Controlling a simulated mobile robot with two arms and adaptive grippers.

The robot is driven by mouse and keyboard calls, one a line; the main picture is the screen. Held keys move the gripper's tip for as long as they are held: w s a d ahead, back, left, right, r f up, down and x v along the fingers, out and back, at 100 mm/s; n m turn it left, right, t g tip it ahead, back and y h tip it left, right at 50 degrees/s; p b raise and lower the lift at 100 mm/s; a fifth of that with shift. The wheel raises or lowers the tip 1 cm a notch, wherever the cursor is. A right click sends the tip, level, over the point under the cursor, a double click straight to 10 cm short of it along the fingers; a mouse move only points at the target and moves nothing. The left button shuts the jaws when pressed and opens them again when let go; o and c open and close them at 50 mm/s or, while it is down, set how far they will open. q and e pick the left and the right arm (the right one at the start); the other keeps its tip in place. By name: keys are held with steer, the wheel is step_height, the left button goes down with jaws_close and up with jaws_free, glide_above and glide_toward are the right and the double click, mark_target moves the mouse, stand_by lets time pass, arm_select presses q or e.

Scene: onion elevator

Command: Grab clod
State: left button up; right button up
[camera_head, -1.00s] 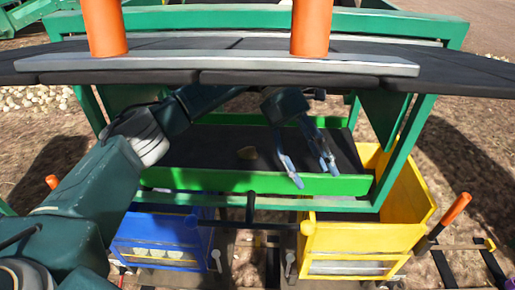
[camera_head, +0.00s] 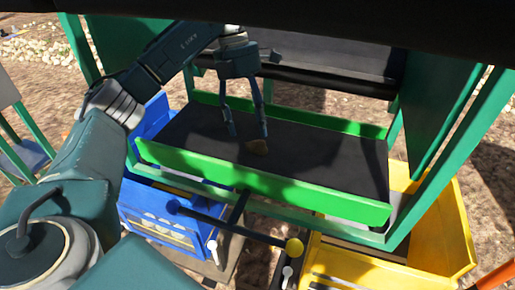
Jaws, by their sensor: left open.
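Whether the right finger touches the clod I cannot tell. My right gripper is not in view.
A bright green rail (camera_head: 250,184) runs along the belt's near side. A blue crate (camera_head: 160,215) with pale round items stands at the left, a yellow bin (camera_head: 440,225) at the right. Green frame posts (camera_head: 440,150) and a dark beam on top bound the space.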

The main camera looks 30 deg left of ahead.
mark_target(256, 145)
arm_select(q)
steer(key=p+x, duration=0.1)
steer(key=x, duration=0.2)
steer(key=shift+d+f, duration=0.15)
steer(key=shift+f, duration=0.15)
steer(key=shift+d+f, duration=0.1)
steer(key=shift+f, duration=0.45)
steer(key=c, duration=1.5)
steer(key=shift+r, duration=0.1)
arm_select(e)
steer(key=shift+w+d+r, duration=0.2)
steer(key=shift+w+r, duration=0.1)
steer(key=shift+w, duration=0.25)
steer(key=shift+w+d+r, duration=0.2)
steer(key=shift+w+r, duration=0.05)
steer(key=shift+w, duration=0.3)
